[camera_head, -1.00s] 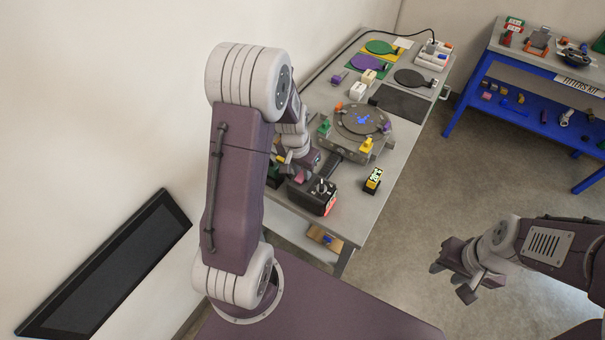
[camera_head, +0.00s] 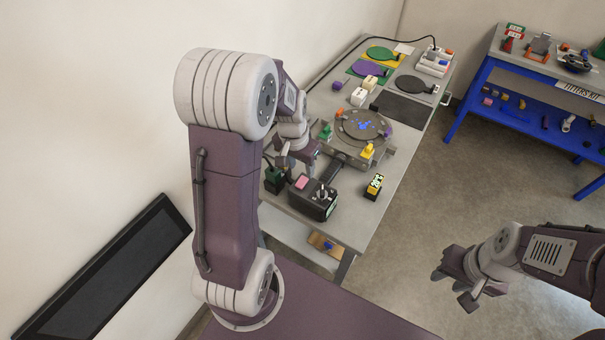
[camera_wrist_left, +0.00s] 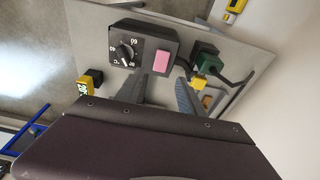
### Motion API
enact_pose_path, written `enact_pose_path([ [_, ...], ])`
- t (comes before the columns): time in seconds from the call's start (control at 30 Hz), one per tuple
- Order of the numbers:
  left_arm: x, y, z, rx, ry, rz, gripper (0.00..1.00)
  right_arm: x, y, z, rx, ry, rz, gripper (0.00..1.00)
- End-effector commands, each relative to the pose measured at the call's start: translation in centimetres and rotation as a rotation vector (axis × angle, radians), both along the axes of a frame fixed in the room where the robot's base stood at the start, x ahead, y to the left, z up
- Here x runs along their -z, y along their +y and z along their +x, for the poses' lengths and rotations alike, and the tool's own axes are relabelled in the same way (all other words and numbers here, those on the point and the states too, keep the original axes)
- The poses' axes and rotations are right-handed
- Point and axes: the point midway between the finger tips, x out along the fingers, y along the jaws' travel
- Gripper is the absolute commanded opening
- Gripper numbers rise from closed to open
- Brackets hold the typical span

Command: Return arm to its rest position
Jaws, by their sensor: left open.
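My left gripper (camera_head: 299,172) hangs over the near left part of the grey cart top, beside a black control box. In the left wrist view its two fingers (camera_wrist_left: 164,92) are spread apart with nothing between them. The black control box (camera_head: 318,205) has a dial and a pink switch (camera_wrist_left: 162,61), which lies just beyond one fingertip. My right gripper (camera_head: 461,279) is over the bare floor at the lower right, its fingers apart and empty.
A round plate fixture (camera_head: 365,125) with coloured clamps stands mid-cart. A yellow-black device (camera_head: 374,187) and a green block (camera_head: 273,180) flank the control box. A blue workbench (camera_head: 530,80) stands at right. Wall at left; floor between is free.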

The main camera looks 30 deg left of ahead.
Motion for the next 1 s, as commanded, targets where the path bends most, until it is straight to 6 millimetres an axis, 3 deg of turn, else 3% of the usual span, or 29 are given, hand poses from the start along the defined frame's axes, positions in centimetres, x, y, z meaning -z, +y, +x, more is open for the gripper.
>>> enact_pose_path([
  [0.2,-2.9,0.0,-0.5,0.001,-0.001,0.001,0.45,0.2,0.0,0.0,0.0,0.0,0.0,0.36],
  [0.7,-3.0,0.0,-0.6,0.002,0.001,0.0,0.45,0.2,0.0,0.0,0.0,0.0,0.0,0.36],
  [0.77,-3.0,-1.0,-0.3,0.03,-0.008,0.002,0.45,0.5,0.0,0.0,0.0,0.0,0.0,0.36],
  [0.8,-3.1,-2.5,-0.6,0.074,-0.015,0.004,0.45,1.0,0.0,0.0,0.0,0.0,0.0,0.36],
  [0.9,-0.9,-6.5,-5.2,0.156,0.031,0.002,0.45,1.8,0.0,0.0,0.0,0.0,0.0,0.36],
  [1.0,1.3,-8.1,-9.9,0.096,0.072,-0.001,0.45,2.1,0.0,0.0,0.0,0.0,0.0,0.36],
])
